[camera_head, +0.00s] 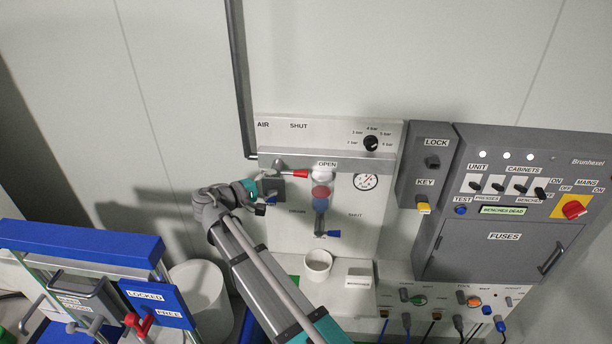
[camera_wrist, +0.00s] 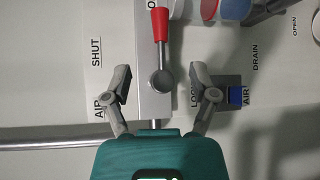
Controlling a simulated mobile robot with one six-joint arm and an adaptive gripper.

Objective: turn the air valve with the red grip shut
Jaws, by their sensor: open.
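The air valve is a metal lever with a red grip (camera_wrist: 159,24) on a pale pipe strip. Its round hub (camera_wrist: 162,83) shows at the lever's lower end in the wrist view. In the head view the red grip (camera_head: 294,173) points right, toward the OPEN label; the SHUT label is above. My gripper (camera_wrist: 160,76) is open, with one finger on each side of the hub and lever base, and nothing held. Gaps show between fingers and lever in the wrist view; depth is hard to judge. In the head view my gripper (camera_head: 268,193) is left of the grip, partly hiding the hub.
A dark block with a blue part (camera_wrist: 236,95) sits close beside the right finger. A gauge (camera_head: 365,182), a blue-gripped drain lever (camera_head: 333,233) and a white cup (camera_head: 318,263) are nearby. A grey switch cabinet (camera_head: 510,205) stands right; a blue-framed fixture (camera_head: 80,245) is at left.

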